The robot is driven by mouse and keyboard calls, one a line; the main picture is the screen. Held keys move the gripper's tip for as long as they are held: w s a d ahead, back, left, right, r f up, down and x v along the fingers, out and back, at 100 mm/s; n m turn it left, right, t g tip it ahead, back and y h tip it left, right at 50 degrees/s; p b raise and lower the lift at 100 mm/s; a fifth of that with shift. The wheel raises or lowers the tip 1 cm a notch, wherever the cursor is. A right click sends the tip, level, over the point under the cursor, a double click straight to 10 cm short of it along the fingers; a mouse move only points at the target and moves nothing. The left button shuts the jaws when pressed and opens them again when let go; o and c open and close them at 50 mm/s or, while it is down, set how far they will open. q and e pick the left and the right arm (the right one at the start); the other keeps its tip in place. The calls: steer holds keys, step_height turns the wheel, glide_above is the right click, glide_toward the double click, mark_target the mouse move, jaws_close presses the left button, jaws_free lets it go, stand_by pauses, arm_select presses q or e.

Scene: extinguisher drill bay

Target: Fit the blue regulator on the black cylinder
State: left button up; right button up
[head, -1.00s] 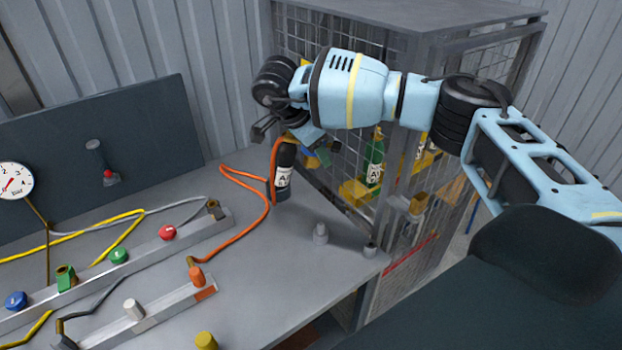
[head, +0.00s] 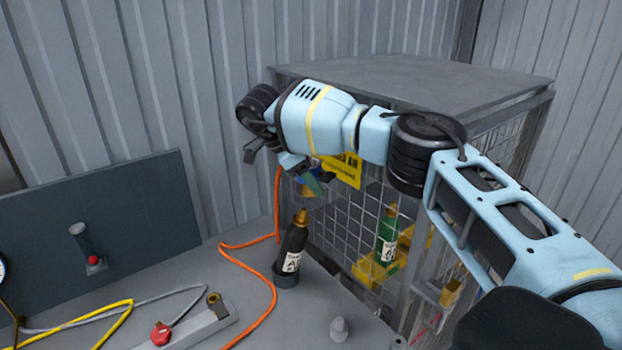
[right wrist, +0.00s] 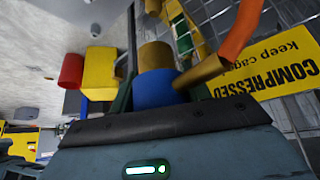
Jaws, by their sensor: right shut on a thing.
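The black cylinder (head: 294,249), with a white label and brass top, stands in a dark round holder (head: 287,277) at the table's back right. It leans slightly in the picture. My right gripper (head: 309,178) is above the cylinder and shut on the blue regulator (head: 313,186), which is partly hidden by the gripper. In the right wrist view the blue regulator (right wrist: 156,89) shows close up, with a brass fitting and an orange hose. The regulator is apart from the cylinder's brass top. My left gripper is out of view.
A mesh cage (head: 340,225) with a yellow sign stands behind, a green cylinder (head: 387,238) inside. The orange hose (head: 262,300) hangs down and curves over the table. A rail with a red knob (head: 160,334) is at the front left, a grey peg (head: 339,329) at the front right.

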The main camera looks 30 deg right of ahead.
mark_target(307, 192)
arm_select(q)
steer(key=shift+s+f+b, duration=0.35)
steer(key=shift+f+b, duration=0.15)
arm_select(e)
steer(key=shift+w+a+f, duration=0.15)
steer(key=shift+w+f, duration=0.1)
steer(key=shift+f, duration=0.65)
steer(key=shift+w+a+f, duration=0.1)
steer(key=shift+w+f, duration=0.1)
steer(key=shift+f, duration=0.7)
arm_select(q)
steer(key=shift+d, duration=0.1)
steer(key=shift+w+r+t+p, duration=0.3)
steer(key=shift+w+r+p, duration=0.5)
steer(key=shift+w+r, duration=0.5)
arm_select(e)
steer(key=shift+f+t+y, duration=0.1)
steer(key=shift+t+y, duration=0.6)
steer(key=shift+t, duration=0.1)
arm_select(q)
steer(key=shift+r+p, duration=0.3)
arm_select(e)
steer(key=shift+a+t, duration=0.1)
steer(key=shift+t, duration=0.3)
steer(key=shift+s+d+f, duration=0.15)
steer(key=shift+s+d, duration=0.15)
